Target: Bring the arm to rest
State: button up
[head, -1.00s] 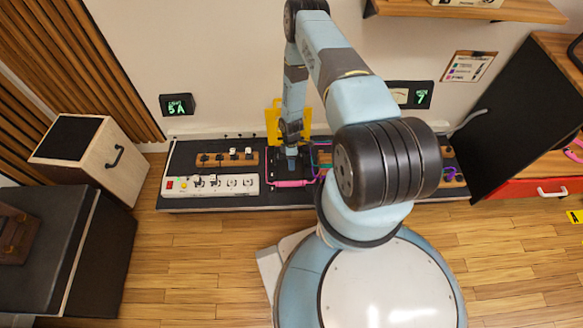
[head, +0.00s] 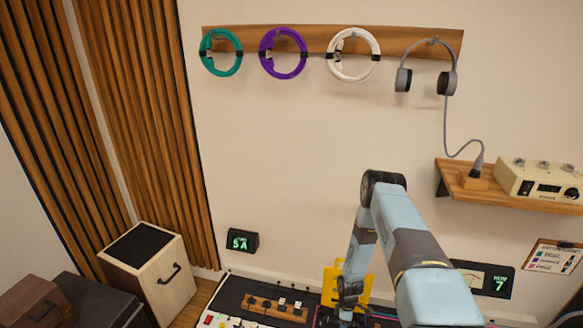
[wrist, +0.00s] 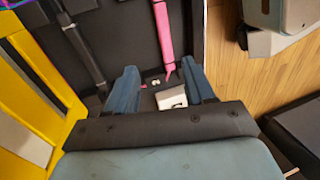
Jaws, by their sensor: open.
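My arm (head: 400,235) reaches up from the bottom right of the head view, bends at a dark elbow and hangs down beside a yellow stand. My gripper (wrist: 160,85) shows in the wrist view with its two blue fingers apart. A small white-topped piece (wrist: 171,97) shows between the fingers; I cannot tell whether it touches them. A pink strip (wrist: 164,35) runs just beyond the fingertips on a dark surface. The fingertips are hidden or cut off at the bottom of the head view.
The yellow stand (wrist: 35,75) is close on the left in the wrist view. A dark board with a wooden switch strip (head: 275,308) lies low. Coiled cables (head: 283,75) and headphones (head: 447,82) hang on the wall. A shelf (head: 510,190) holds an amplifier. Wooden floor (wrist: 240,70) shows right.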

jog(key=w+d+r+m+t, duration=0.1)
jog(key=w+r, duration=0.3)
jog(key=r, duration=0.5)
jog(key=w+r+m+h, duration=0.1)
jog(key=w+r, duration=0.3)
jog(key=r, duration=0.5)
jog(key=w+d+r+m+t, duration=0.1)
jog(key=w+r, duration=0.3)
jog(key=r, duration=0.5)
notch_tip(320, 180, up, 27)
jog(key=m+t, duration=0.2)
jog(key=m, duration=0.1)
jog(key=s+a+r+m+t, duration=0.1)
jog(key=s+r+m, duration=0.1)
jog(key=s+r, duration=0.7)
jog(key=s+a+r+m+t, duration=0.15)
jog(key=s+r, duration=0.35)
jog(key=r, duration=0.8)
jog(key=s+r+m+t, duration=0.1)
jog(key=s+r, duration=0.3)
jog(key=s, duration=0.6)
jog(key=s+a+r+m, duration=0.1)
jog(key=s+r+m, duration=0.2)
jog(key=s, duration=0.8)
jog(key=shift+s+a+r+m+t, duration=0.2)
jog(key=shift+s+r+m+t, duration=0.15)
jog(key=shift+r, duration=0.35)
